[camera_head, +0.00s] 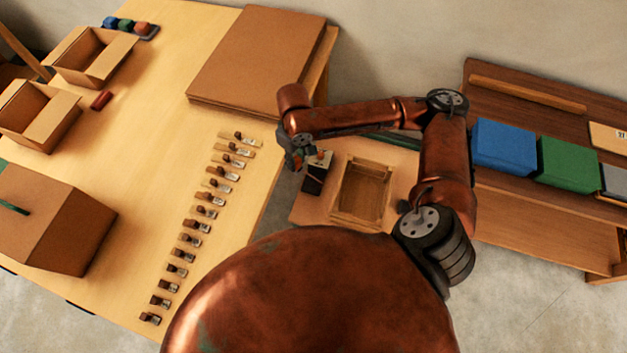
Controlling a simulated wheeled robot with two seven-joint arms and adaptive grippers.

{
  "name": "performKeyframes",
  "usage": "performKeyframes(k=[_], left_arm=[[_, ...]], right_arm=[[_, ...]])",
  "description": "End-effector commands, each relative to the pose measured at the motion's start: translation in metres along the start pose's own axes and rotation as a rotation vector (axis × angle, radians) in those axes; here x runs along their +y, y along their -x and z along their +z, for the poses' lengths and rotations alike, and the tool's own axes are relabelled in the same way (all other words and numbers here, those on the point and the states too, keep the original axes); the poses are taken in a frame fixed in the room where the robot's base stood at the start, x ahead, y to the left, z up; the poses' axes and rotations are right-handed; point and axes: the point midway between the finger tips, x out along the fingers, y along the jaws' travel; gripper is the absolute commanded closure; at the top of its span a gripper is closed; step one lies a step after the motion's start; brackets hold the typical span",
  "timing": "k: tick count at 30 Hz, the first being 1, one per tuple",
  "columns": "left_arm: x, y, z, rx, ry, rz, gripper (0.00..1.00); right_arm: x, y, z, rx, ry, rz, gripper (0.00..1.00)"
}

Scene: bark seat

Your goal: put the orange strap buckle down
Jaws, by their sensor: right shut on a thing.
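My right gripper (301,157) is shut and hangs past the right edge of the big table, over the left side of a lower wooden surface. A small orange bit, which looks like the orange strap buckle (320,154), shows at its fingertips; the gripper hides most of it, and its exact shape is too small to tell. A small black-and-white box (314,182) is just below and right of the fingertips; I cannot tell whether they touch. My left gripper is not in view.
An open wooden tray (334,213) stands right of the black-and-white box. Several small brown pieces with tags (189,239) line the table's right side. Flat cardboard (255,60) lies at the back. Cardboard boxes (55,215) stand left. Blue (503,147) and green (567,164) bins sit right.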

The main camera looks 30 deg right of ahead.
Motion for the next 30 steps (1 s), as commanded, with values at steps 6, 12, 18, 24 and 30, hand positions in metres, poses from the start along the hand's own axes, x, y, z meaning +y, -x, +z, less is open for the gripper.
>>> performKeyframes(k=[6,12,18,24,30], left_arm=[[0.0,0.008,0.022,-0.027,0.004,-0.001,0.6],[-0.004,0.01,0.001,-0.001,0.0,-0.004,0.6],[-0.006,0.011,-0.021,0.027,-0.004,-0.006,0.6],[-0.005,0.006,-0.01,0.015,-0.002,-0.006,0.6],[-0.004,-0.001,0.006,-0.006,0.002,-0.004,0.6]], right_arm=[[0.016,-0.085,0.04,-0.006,0.199,-0.005,1.0],[0.026,-0.136,0.076,-0.012,0.34,0.013,1.0],[0.032,-0.156,0.091,-0.016,0.404,0.025,1.0],[0.05,-0.173,0.064,-0.015,0.41,0.03,1.0],[0.076,-0.194,0.025,-0.016,0.409,0.029,1.0]])
